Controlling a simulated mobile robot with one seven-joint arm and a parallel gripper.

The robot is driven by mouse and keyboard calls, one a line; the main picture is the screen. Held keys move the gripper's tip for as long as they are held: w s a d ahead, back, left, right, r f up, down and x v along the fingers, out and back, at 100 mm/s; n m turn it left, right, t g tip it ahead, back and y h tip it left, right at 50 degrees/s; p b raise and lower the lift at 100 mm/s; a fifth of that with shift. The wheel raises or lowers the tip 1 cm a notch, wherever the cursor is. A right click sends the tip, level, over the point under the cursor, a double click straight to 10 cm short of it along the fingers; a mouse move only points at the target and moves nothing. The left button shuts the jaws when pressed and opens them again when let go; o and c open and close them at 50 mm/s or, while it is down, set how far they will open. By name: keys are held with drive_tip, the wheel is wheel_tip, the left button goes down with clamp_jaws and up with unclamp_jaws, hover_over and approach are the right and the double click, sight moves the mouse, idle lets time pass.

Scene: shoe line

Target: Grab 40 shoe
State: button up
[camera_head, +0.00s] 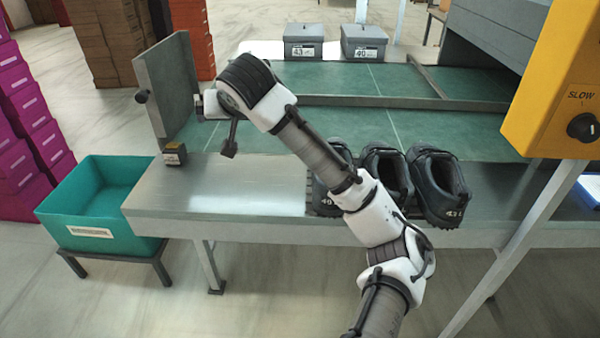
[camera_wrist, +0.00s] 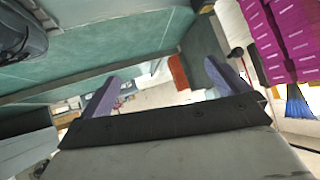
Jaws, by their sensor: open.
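Three dark shoes stand side by side on the metal ledge, partly behind my arm. The left shoe (camera_head: 322,190) has a heel mark that looks like 40. The middle shoe (camera_head: 390,165) has its mark mostly hidden by my arm. The right shoe (camera_head: 440,190) seems marked 43. A grey lidded box marked 40 (camera_head: 365,44) stands at the back, right of one marked 43 (camera_head: 305,43). My gripper (camera_wrist: 165,88) is open and empty, left of the shoes; its fingers are not clear in the head view. A dark shoe (camera_wrist: 20,38) shows at the wrist view's upper left corner.
A teal bin (camera_head: 95,205) stands on a low stand at the left. A small dark block (camera_head: 174,154) sits on the ledge's left end, by an upright panel (camera_head: 165,85). Magenta boxes (camera_head: 30,130) are stacked far left. A yellow control box (camera_head: 555,80) hangs at right.

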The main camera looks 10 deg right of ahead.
drive_tip(key=s+d+f+m+g+h, duration=0.2)
drive_tip(key=s+d+m, duration=0.1)
drive_tip(key=d, duration=0.6)
drive_tip(key=s+d+f+m+g+h, duration=0.1)
drive_tip(key=s+d+m+g+h, duration=0.2)
drive_tip(key=d, duration=0.7)
drive_tip(key=shift+n, duration=0.4)
drive_tip(key=x, duration=0.7)
drive_tip(key=shift+s+a+f, duration=0.2)
drive_tip(key=shift+s, duration=0.05)
drive_tip(key=shift+p+x, duration=0.4)
drive_tip(key=shift+x, duration=2.65)
drive_tip(key=shift+c, duration=0.3)
drive_tip(key=shift+r, duration=0.1)
drive_tip(key=c, duration=1)
